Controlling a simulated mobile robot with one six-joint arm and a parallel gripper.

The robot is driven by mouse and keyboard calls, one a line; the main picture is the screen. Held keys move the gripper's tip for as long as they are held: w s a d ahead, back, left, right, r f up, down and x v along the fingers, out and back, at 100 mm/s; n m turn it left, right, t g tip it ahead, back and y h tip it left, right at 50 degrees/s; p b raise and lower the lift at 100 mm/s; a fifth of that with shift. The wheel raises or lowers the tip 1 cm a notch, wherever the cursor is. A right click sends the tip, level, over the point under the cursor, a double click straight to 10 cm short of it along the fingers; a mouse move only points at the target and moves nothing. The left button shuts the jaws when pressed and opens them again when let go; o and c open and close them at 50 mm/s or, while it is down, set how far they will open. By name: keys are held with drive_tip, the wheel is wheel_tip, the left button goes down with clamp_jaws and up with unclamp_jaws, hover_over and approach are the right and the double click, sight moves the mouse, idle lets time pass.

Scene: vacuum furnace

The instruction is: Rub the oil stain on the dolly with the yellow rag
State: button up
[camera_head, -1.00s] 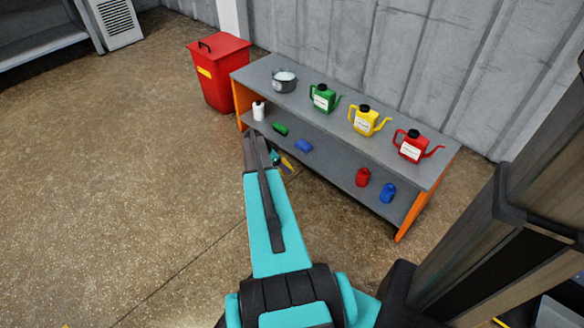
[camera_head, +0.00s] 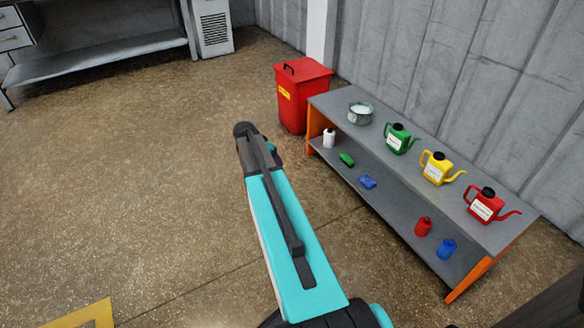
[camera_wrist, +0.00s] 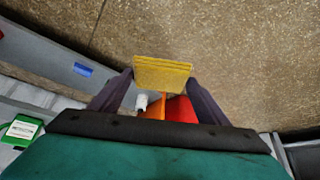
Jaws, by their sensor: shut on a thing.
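The yellow rag (camera_wrist: 162,74) is a flat folded pad in the wrist view. My gripper (camera_wrist: 161,80) is shut on it, with a dark finger at each side. In the head view my arm hides the gripper and the rag. Neither the dolly nor the oil stain can be made out in these frames.
A grey bench (camera_head: 330,100) with orange ends stands at the right. It bears a metal pot (camera_head: 360,113) and green (camera_head: 398,140), yellow (camera_head: 437,169) and red (camera_head: 486,206) cans. A red bin (camera_head: 302,97) stands at its far end. The floor at left is mostly clear.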

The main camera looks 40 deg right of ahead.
drive_tip(key=w+a+r+n+t+y, duration=0.15)
drive_tip(key=w+a+r+n, duration=0.25)
drive_tip(key=a+r, duration=0.5)
drive_tip(key=w+a+r+n+t+y, duration=0.1)
drive_tip(key=w+a+r+n+t, duration=0.3)
drive_tip(key=a, duration=0.9)
drive_tip(key=a+r+n+y, duration=0.1)
drive_tip(key=a+r+n, duration=0.1)
drive_tip(key=a+r, duration=0.2)
drive_tip(key=s+a+r+n+y, duration=0.1)
drive_tip(key=a+r, duration=0.3)
drive_tip(key=a, duration=0.6)
drive_tip(key=a+r+n+g+y, duration=0.1)
drive_tip(key=a+r+n, duration=0.2)
drive_tip(key=a, duration=0.4)
drive_tip(key=shift+s+a+r+n, duration=0.15)
drive_tip(key=shift+s+r+n, duration=0.2)
drive_tip(key=shift+r, duration=0.25)
